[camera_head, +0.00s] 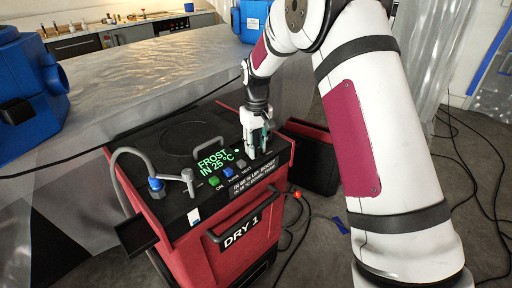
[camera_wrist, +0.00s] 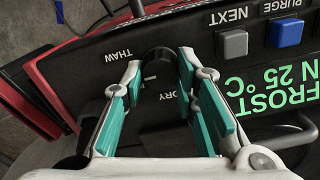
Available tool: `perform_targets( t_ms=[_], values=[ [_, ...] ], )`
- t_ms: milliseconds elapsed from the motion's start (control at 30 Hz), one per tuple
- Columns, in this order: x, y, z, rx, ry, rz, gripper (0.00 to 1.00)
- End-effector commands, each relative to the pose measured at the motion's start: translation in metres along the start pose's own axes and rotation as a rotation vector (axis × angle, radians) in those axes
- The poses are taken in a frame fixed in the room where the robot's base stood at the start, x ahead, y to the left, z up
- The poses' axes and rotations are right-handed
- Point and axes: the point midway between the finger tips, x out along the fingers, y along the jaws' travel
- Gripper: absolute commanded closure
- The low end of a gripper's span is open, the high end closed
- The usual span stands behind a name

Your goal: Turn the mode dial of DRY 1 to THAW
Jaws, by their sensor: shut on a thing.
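DRY 1 (camera_head: 242,238) is a red machine with a black top panel. Its mode dial (camera_wrist: 158,52) is a dark round knob between my fingertips in the wrist view. My gripper (camera_wrist: 161,66) is shut on the dial, with teal pads on either side of it. The THAW label (camera_wrist: 115,54) is left of the dial, upside down. A partly hidden label, apparently DRY (camera_wrist: 178,97), is below it. A short white mark shows near the dial; I cannot tell for sure where the dial points. In the head view my gripper (camera_head: 257,152) hides the dial.
A green display (camera_head: 217,161) reads FROST IN 25 °C. Square buttons (camera_head: 228,172) sit beside it, and a grey handle (camera_head: 211,145) rises behind. A hose with a tap (camera_head: 187,178) stands left. Cables (camera_head: 300,215) lie on the floor at right.

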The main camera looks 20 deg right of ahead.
Motion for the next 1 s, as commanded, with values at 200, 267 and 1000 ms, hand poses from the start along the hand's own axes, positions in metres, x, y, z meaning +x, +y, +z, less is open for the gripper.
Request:
perform_targets(
  t_ms=[200,267,1000],
  values=[
    [-0.0004,0.0003,-0.0006,0.201,0.002,0.001,1.00],
    [-0.0004,0.0005,-0.0005,0.252,0.002,0.001,1.00],
    [-0.0006,0.0013,-0.0001,0.590,0.002,0.000,1.00]
  ],
)
